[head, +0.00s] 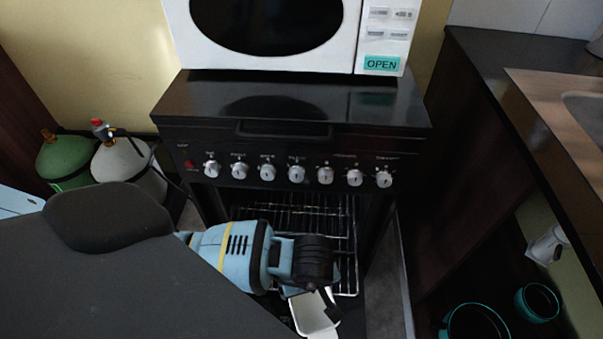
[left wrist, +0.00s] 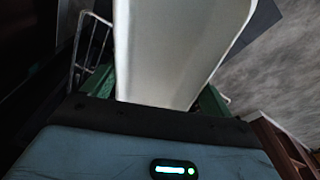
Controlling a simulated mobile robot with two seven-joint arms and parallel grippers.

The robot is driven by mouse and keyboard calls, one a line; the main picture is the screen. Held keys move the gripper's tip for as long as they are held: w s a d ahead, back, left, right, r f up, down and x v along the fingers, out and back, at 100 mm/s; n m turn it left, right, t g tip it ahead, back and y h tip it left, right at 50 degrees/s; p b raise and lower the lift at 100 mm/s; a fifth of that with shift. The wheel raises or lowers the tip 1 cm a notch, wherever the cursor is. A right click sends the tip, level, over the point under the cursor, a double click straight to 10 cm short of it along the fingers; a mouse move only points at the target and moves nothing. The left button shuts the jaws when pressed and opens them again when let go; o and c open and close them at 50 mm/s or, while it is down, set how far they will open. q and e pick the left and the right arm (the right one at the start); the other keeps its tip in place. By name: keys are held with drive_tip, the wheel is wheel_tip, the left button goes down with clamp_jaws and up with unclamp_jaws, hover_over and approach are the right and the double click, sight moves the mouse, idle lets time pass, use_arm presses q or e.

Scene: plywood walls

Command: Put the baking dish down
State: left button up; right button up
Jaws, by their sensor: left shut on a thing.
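The baking dish (left wrist: 180,45) is white with raised sides and fills the middle of the left wrist view. In the head view it shows in part (head: 313,312) at the bottom, below my left wrist. My left gripper (left wrist: 160,92) is shut on the dish, with green fingers on both sides of its near end. In the head view my left gripper (head: 318,298) is in front of the open oven (head: 297,212); my arm hides part of the dish. My right gripper is not in view.
A wire rack (head: 300,222) is inside the oven, and part of a rack shows in the left wrist view (left wrist: 92,45). A microwave (head: 365,40) stands on the black stove top (head: 385,108). A dark counter (head: 520,110) is on the right. Gas cylinders (head: 125,165) stand at left.

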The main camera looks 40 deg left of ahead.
use_arm(q)
drive_tip(key=shift+w+f, duration=0.1)
drive_tip(key=shift+f, duration=0.25)
approach(300, 236)
drive_tip(key=shift+s+d+f+b, duration=0.15)
drive_tip(key=shift+s+d+f, duration=0.15)
drive_tip(key=shift+s, duration=0.2)
drive_tip(key=shift+s+d+f+b, duration=0.15)
drive_tip(key=shift+s+d+f, duration=0.1)
drive_tip(key=shift+s+d, duration=0.15)
drive_tip(key=shift+w+a+f, duration=0.15)
drive_tip(key=shift+a+f, duration=0.05)
drive_tip(key=shift+f, duration=0.75)
drive_tip(key=shift+w+a+f, duration=0.15)
drive_tip(key=shift+f, duration=0.75)
drive_tip(key=shift+f+b, duration=0.1)
drive_tip(key=shift+b, duration=0.25)
drive_tip(key=o, duration=1.3)
drive_tip(key=shift+s+d+r+p, duration=0.1)
drive_tip(key=shift+r+p, duration=0.15)
drive_tip(key=shift+r, duration=1.05)
drive_tip(key=shift+s+d+r+p, duration=0.1)
drive_tip(key=shift+s+r+p, duration=0.1)
drive_tip(key=shift+r, duration=1.05)
drive_tip(key=shift+s+d+r+p, duration=0.15)
drive_tip(key=shift+r+p, duration=0.1)
drive_tip(key=shift+r, duration=1.05)
drive_tip(key=shift+w, duration=0.1)
